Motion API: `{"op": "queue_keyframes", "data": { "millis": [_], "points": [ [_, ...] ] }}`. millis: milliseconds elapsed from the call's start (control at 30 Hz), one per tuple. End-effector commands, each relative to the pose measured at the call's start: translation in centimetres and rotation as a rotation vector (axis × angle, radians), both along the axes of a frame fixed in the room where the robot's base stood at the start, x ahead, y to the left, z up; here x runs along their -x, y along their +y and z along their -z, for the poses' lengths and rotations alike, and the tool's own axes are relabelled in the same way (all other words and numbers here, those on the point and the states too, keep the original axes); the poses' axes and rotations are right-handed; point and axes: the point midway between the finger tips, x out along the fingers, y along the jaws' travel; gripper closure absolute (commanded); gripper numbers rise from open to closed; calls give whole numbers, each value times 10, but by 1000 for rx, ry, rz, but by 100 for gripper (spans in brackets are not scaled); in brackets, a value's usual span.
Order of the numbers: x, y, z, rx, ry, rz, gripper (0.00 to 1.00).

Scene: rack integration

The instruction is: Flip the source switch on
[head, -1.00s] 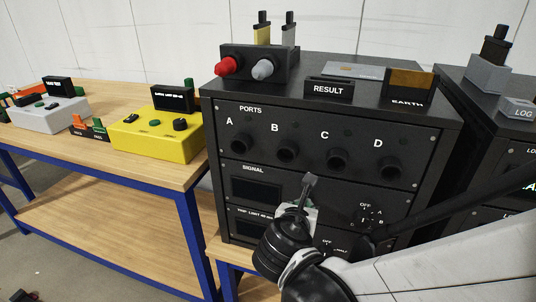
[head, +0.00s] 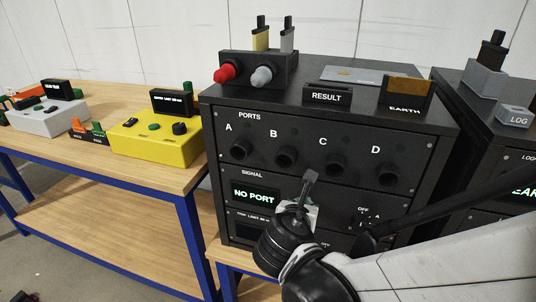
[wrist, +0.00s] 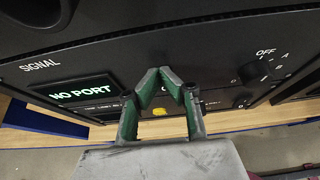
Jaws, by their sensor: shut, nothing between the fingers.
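The black rack unit (head: 222,122) has a SIGNAL panel with a display (head: 255,195) lit green and reading NO PORT. The same lit display shows in the wrist view (wrist: 88,92). My gripper (head: 310,178) is in front of this panel, right of the display. In the wrist view my gripper (wrist: 160,72) has its green-lined fingers together at the tips, with nothing held. No source switch is clearly visible; the panel area behind my fingers is hidden. I cannot tell whether the tips touch the panel.
A selector knob (wrist: 262,72) marked OFF and A is right of my fingers. Ports A to D run above. A result sign (head: 326,97) and red and grey terminals stand on top. A yellow box (head: 155,140) sits on the left bench. Another black unit stands right.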

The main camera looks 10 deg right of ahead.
Motion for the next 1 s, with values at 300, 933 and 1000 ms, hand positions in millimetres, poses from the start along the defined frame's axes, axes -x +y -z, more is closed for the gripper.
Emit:
{"op": "queue_keyframes", "data": {
  "millis": [300, 933, 1000],
  "points": [
    [13, 5, -3, 0, 0, 2, 100],
    [81, 38, -52, 0, 0, 10, 100],
    [87, 41, -57, 1, -1, 11, 100]
  ]
}}
